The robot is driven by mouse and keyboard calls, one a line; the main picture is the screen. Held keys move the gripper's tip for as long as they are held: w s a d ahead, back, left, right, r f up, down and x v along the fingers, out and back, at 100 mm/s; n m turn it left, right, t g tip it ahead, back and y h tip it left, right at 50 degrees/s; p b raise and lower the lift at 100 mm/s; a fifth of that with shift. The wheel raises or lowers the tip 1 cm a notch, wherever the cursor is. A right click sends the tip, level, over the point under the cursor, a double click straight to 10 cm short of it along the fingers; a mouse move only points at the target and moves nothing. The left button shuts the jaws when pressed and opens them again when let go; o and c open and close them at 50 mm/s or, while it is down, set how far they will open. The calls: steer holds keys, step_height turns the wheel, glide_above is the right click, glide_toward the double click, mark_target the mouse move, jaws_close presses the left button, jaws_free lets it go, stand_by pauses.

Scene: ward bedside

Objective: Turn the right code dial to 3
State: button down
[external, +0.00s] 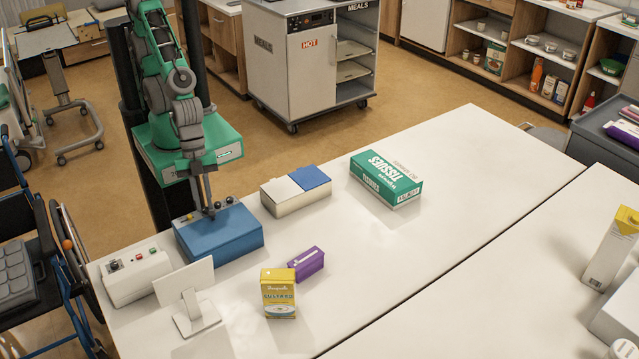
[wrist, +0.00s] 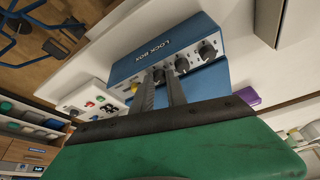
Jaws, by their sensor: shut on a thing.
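The blue lock box (external: 220,236) stands on the white table in the external view. In the wrist view the lock box (wrist: 150,48) shows its lettering and a pale panel with a row of dark dials. My gripper (external: 209,213) reaches down to this panel. In the wrist view its fingers (wrist: 160,74) close around the dial nearest the yellow knob (wrist: 134,88), leftmost in the picture. The middle dial (wrist: 182,66) and the farthest dial (wrist: 207,50) stand free to the right. The numbers are too small to read, and the fingers partly hide the held dial.
A control box with buttons (external: 137,276) and a white stand (external: 192,292) are to the left and front. A yellow custard box (external: 278,293), purple box (external: 306,264), white-and-blue box (external: 296,190) and green tissue box (external: 386,178) stand nearby.

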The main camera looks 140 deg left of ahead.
steer(key=m, duration=0.2)
steer(key=m+g+h+b, duration=0.1)
steer(key=m, duration=0.1)
steer(key=m+h+b, duration=0.1)
steer(key=m, duration=0.1)
steer(key=shift+w+a+f, duration=0.15)
steer(key=shift+w+a, duration=0.05)
steer(key=shift+a, duration=0.1)
steer(key=m+g+b, duration=0.1)
steer(key=m, duration=0.1)
steer(key=m+g+b, duration=0.1)
steer(key=m, duration=0.2)
steer(key=shift+w+h+b, duration=0.15)
steer(key=shift+h+b, duration=0.2)
steer(key=shift+h, duration=0.05)
steer(key=c, duration=1.6)
jaws_free()
